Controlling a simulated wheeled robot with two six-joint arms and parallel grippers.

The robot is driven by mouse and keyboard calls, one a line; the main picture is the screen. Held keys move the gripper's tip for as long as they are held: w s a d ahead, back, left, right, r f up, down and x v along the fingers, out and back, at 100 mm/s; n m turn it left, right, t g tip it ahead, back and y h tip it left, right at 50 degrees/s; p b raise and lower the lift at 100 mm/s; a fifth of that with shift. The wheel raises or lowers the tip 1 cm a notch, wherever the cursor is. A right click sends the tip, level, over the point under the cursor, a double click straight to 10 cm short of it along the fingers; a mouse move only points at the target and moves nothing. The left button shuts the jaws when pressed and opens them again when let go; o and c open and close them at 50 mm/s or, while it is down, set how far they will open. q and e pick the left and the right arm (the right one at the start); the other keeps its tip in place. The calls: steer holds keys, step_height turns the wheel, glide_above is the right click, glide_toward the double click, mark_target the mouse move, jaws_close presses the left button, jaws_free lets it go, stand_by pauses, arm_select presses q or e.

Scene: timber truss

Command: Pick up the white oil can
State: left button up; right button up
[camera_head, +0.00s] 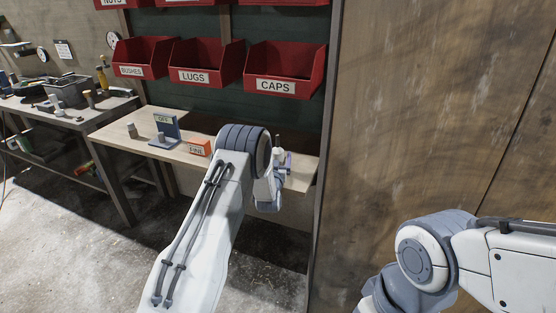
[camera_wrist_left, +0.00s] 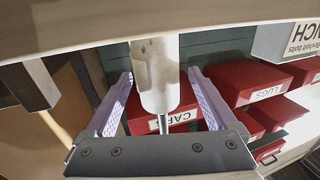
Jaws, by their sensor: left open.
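The white oil can (camera_wrist_left: 155,70) stands on the bench and shows in the left wrist view with its dark spout pointing toward the gripper palm. My left gripper (camera_wrist_left: 161,82) is open, with one lilac finger on each side of the can and visible gaps between fingers and can. In the head view the can (camera_head: 278,154) is partly hidden behind my left arm, and the left gripper (camera_head: 284,166) shows only in part beside it. My right arm enters at the lower right of the head view; its gripper is out of view.
The wooden bench top (camera_head: 180,152) holds a blue stand (camera_head: 167,129) and an orange box (camera_head: 200,148) left of my arm. Red bins, including the CAPS bin (camera_head: 283,72), hang above. A wooden panel (camera_head: 430,110) stands close on the right.

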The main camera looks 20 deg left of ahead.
arm_select(q)
steer(key=shift+x, duration=1.5)
jaws_close()
steer(key=shift+r, duration=0.1)
